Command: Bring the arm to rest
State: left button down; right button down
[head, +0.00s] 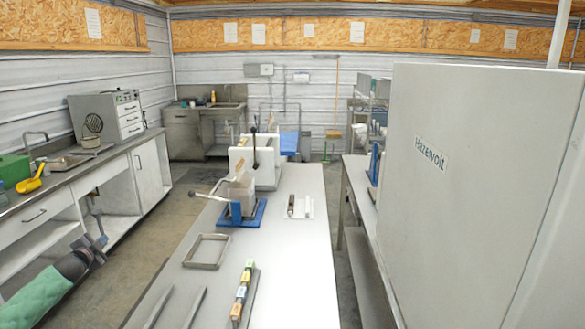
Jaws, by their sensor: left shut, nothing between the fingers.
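My left arm comes in at the lower left with a green sleeve. My left gripper (98,240) is shut and empty. It hangs over the floor between the left counter and the middle table (285,265), apart from both. My right gripper is not in view.
On the middle table stand a pale hopper on a blue base (241,214), a white machine with a lever (264,165), a metal frame (207,251), a row of coloured blocks (242,292) and two grey bars (160,306). A large grey cabinet (470,200) blocks the right.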

pick_arm(q)
jog(key=s+f+n+g+y, duration=0.1)
jog(key=s+f+g, duration=0.3)
jog(key=s+f, duration=0.8)
jog(key=s+f+n+g+y, duration=0.1)
jog(key=s+f+g+y, duration=0.15)
jog(key=s+f, duration=1)
jog(key=s+d+f+g+y, duration=0.1)
jog(key=s+f+g, duration=0.1)
jog(key=s+f, duration=0.5)
jog(key=s+f+n+g, duration=0.1)
jog(key=s+f+g, duration=0.2)
jog(key=s, duration=0.9)
jog(key=s+d+f+g+y, duration=0.1)
jog(key=s+f+g, duration=0.1)
jog(key=s+f, duration=0.55)
jog(key=s+d+f+n+g+h, duration=0.15)
jog(key=s+d+f, duration=0.3)
jog(key=d, duration=0.75)
jog(key=s+d+f+n+h, duration=0.25)
jog(key=d+f, duration=0.25)
jog(key=d, duration=0.7)
jog(key=s+d+f+n+h, duration=0.1)
jog(key=d+h, duration=0.3)
jog(key=d, duration=2)
jog(key=shift+s+d+f+n, duration=0.2)
jog(key=shift+s+f+n, duration=0.05)
jog(key=shift+s+n, duration=0.15)
